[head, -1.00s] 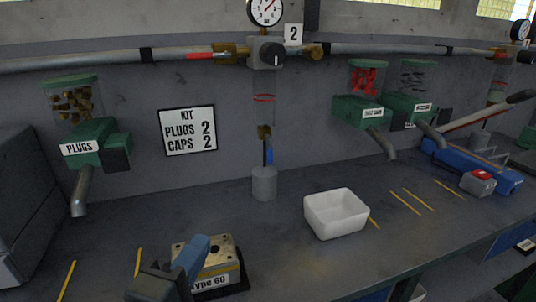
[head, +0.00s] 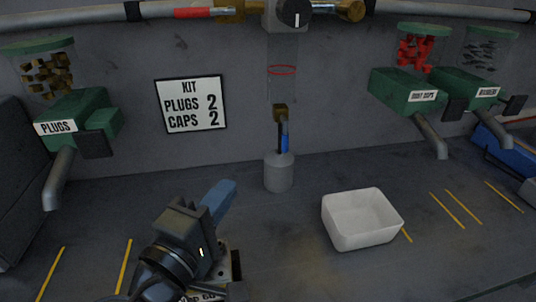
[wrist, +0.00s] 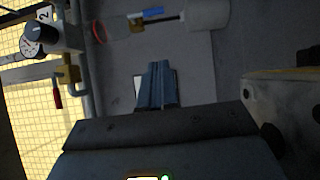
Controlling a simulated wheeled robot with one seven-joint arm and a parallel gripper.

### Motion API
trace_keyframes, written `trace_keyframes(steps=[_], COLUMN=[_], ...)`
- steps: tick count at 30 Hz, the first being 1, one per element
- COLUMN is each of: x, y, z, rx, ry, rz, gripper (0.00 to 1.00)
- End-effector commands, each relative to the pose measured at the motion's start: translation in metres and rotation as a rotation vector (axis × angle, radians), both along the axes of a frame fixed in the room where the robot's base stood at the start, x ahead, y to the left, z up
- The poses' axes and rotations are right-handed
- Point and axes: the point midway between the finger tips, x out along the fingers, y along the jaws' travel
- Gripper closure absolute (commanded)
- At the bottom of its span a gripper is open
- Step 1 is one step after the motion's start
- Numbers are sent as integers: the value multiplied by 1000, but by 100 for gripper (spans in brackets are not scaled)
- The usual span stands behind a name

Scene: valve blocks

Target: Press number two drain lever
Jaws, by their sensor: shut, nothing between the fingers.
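The number two drain lever (head: 285,138) is a small blue handle on the brass drain valve (head: 280,113), under the clear bowl of the middle regulator. It hangs roughly upright above a grey cup (head: 278,172). In the wrist view, the blue lever (wrist: 152,12) shows near the top edge beside the brass fitting (wrist: 137,25). My gripper (head: 226,190) has blue fingers, shut and empty, above the bench and to the left of the cup, apart from the lever. Its closed fingers also show in the wrist view (wrist: 158,85). The "2" tag (wrist: 45,15) shows beside the regulator there.
A valve block (head: 237,268) is partly hidden behind my gripper. A white tray (head: 362,240) stands to the right of the cup. Green dispensers (head: 75,125) hang at left and right (head: 410,90). The bench between gripper and cup is clear.

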Motion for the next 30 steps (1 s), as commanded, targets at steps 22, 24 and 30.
trace_keyframes(steps=[22, 24, 30], x=[103, 106, 113], y=[-46, -53, -65], z=[4, 4, 3], rx=[0, -1, -1], ry=[2, 1, 1], rz=[-3, -2, -2], gripper=[100, 100, 100])
